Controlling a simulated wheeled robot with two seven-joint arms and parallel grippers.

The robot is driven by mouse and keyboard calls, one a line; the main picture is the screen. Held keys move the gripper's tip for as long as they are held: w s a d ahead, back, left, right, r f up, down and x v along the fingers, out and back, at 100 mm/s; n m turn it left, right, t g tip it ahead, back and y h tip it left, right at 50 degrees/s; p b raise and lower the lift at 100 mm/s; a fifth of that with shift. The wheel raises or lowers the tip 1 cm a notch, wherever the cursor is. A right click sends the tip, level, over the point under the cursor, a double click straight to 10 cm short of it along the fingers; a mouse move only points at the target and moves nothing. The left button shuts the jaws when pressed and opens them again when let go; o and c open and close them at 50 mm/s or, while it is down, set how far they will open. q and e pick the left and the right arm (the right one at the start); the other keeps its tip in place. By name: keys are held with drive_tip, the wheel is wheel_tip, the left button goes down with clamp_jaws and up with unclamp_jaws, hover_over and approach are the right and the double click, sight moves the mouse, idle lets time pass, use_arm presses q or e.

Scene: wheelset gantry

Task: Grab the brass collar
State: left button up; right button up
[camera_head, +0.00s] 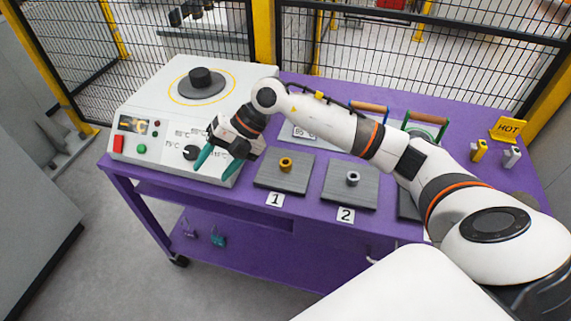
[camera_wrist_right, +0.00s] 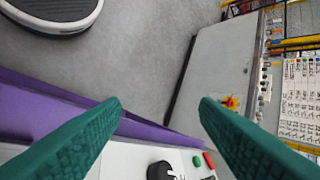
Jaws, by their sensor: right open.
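The brass collar (camera_head: 286,164) is a small gold ring. It stands on the grey plate (camera_head: 270,182) marked 1, in the middle of the purple table. A similar silver collar (camera_head: 353,178) stands on the grey plate marked 2, to its right. My right gripper (camera_head: 217,165) has teal fingers, spread apart and empty. It is left of the brass collar, over the right front edge of the white heater unit. My left gripper is not visible.
The white heater (camera_head: 158,100) with a black hub and control knob fills the table's left end. Wood-handled and green-handled items stand at the back, behind my right arm. Black mesh fencing borders the table's back.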

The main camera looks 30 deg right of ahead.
drive_tip(key=w+d+m+h, duration=0.2)
drive_tip(key=d+h, duration=0.3)
drive_tip(key=d, duration=0.6)
drive_tip(key=r+m+g+h, duration=0.1)
drive_tip(key=r+m+h, duration=0.1)
drive_tip(key=h, duration=0.1)
hover_over(286, 162)
drive_tip(key=f, duration=0.4)
drive_tip(key=f+p, duration=0.1)
drive_tip(key=f, duration=0.1)
drive_tip(key=shift+w+d+f, duration=0.15)
drive_tip(key=shift+d+f, duration=0.1)
drive_tip(key=shift+d, duration=0.05)
drive_tip(key=f, duration=0.1)
drive_tip(key=f+p, duration=0.1)
drive_tip(key=f, duration=0.2)
drive_tip(key=shift+a+f, duration=0.3)
drive_tip(key=shift+f, duration=0.6)
drive_tip(key=c, duration=1.1)
